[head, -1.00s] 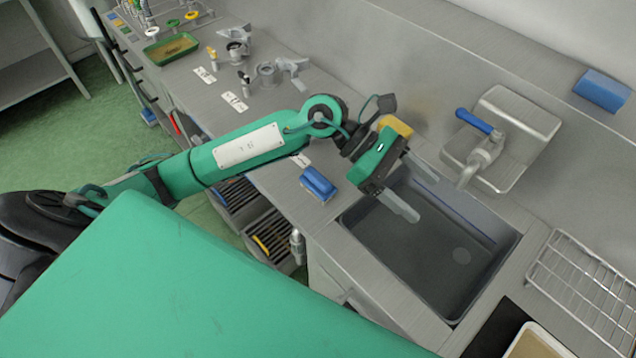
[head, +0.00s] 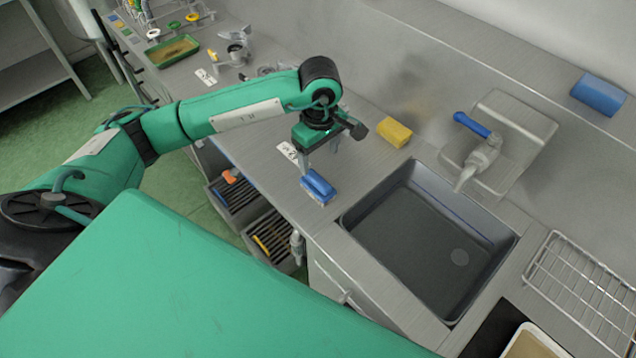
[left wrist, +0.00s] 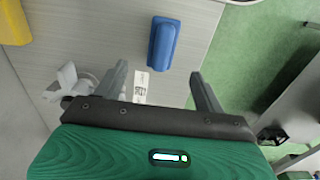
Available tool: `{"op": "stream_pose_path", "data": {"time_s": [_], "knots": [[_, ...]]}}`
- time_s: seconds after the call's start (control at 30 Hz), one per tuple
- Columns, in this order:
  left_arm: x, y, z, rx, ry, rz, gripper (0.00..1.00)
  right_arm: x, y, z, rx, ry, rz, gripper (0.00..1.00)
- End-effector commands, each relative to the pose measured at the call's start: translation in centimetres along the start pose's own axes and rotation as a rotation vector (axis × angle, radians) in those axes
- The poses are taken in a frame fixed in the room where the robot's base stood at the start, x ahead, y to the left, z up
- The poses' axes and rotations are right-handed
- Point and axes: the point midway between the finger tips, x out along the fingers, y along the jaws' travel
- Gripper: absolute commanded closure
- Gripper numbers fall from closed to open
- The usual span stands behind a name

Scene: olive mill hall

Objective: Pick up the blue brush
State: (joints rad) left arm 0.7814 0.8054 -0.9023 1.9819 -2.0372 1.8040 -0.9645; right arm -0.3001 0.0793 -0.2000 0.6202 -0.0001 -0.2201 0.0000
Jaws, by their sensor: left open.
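The blue brush (head: 318,187) lies on the steel counter, near the front edge and left of the sink. A pale underside shows below its blue top. It also shows in the left wrist view (left wrist: 163,42), ahead of the fingers and roughly between their lines. My left gripper (head: 320,160) is just behind the brush and above the counter, fingers pointing down. In the left wrist view its two fingers (left wrist: 160,72) are apart with nothing held between them. The brush is clear of them there. My right gripper is not in view.
A yellow block (head: 394,132) lies behind the sink's left corner. The sink (head: 425,250) with a blue-handled tap (head: 484,150) is to the right. A blue block (head: 600,94) rests on the back ledge. A white label (head: 288,152) lies beside the gripper.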

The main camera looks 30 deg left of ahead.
Motion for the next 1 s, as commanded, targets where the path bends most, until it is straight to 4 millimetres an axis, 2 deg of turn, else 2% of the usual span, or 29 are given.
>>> {"op": "stream_pose_path", "data": {"time_s": [0.2, 0.47, 0.73, 1.0], "knots": [[3.3, -0.1, 0.1, 0.000, -0.002, -0.002, 0.29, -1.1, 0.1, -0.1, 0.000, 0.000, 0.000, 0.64], [4.8, -0.2, 0.1, 0.000, -0.003, -0.002, 0.29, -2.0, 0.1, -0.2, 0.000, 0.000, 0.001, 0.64], [8.3, -0.5, 0.1, -0.001, -0.003, -0.002, 0.29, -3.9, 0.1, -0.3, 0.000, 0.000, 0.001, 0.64], [9.3, -0.4, 0.1, 0.002, -0.002, 0.002, 0.29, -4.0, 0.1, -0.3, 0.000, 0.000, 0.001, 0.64]]}}
